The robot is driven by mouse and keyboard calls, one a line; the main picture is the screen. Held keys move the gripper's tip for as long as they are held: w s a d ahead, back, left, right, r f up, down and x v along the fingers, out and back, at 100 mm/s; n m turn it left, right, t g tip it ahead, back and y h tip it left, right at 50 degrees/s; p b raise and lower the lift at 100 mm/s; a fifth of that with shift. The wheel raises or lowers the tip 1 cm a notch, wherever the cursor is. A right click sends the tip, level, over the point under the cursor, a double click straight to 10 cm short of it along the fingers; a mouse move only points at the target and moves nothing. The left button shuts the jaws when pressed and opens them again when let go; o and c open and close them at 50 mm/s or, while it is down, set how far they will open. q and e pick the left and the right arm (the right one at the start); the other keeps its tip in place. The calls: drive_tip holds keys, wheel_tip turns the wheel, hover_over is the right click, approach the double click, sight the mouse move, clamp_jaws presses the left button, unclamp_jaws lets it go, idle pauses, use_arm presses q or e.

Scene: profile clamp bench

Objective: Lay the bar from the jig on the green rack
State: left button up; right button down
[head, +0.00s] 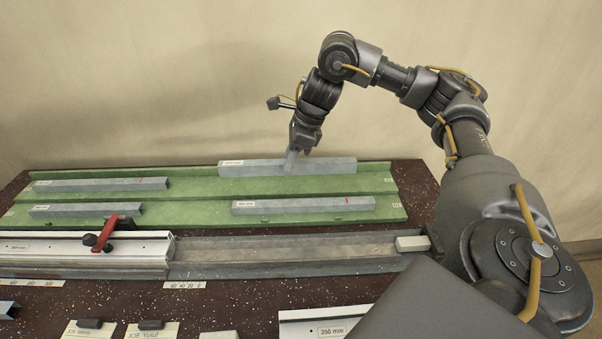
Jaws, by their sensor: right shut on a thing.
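The grey bar (250,168) with a white label at its left end is in my right gripper (291,158), whose jaws are shut on it near the bar's middle. The bar lies level along the back of the green rack (200,190). I cannot tell whether it rests on the rack or hovers just over it. The jig (290,252) is the long grey channel in front of the rack; its trough is empty, with a light block (412,243) at its right end. My left gripper is out of view.
Other grey bars lie on the rack: one back left (100,185), one front left (85,210) and one front right (303,204). A red-handled clamp (104,234) stands on the white profile (50,247) left of the trough. Cards and a labelled profile (322,325) lie in front.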

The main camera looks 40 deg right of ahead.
drive_tip(key=w+d+f, duration=0.1)
drive_tip(key=d+f, duration=0.1)
drive_tip(key=w+d+f+b, duration=0.1)
drive_tip(key=d+f, duration=0.2)
drive_tip(key=w+d+f, duration=0.2)
drive_tip(key=shift+d+f, duration=0.15)
drive_tip(key=shift+d, duration=0.15)
wheel_tip(320, 180, down, 3)
drive_tip(key=shift+d+r+p, duration=0.1)
drive_tip(key=shift+d+p, duration=0.05)
drive_tip(key=shift+p, duration=0.2)
drive_tip(key=shift+f, duration=0.25)
drive_tip(key=shift+f, duration=0.15)
drive_tip(key=c, duration=1.2)
unclamp_jaws()
drive_tip(key=shift+c, duration=0.2)
drive_tip(key=shift+o, duration=0.2)
